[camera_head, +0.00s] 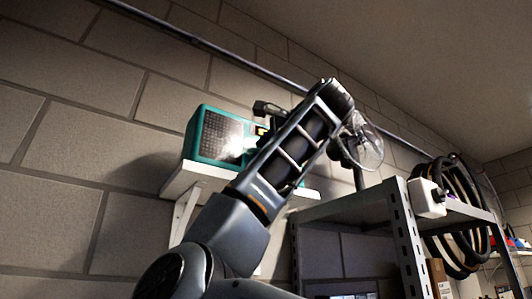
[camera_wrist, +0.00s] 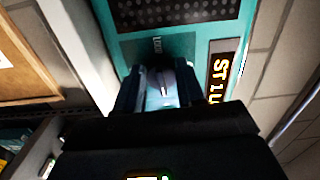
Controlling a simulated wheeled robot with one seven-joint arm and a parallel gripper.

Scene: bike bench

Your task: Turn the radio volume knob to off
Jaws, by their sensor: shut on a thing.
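The teal radio (camera_head: 205,135) with a dark speaker grille stands on a white wall shelf in the head view. In the wrist view the radio's teal front (camera_wrist: 185,45) fills the upper middle, with a lit orange display at the right. The volume knob (camera_wrist: 160,82) is a grey round knob with a pale pointer line, below a small label. My gripper (camera_wrist: 160,90) has its two fingers on either side of the knob and is shut on it. The knob's lower part is hidden by the gripper. In the head view my arm covers the knob and the radio's right part.
The white shelf (camera_head: 187,181) sits on a bracket against the block wall. A clear round-bladed fan (camera_head: 364,142) is close behind my arm.

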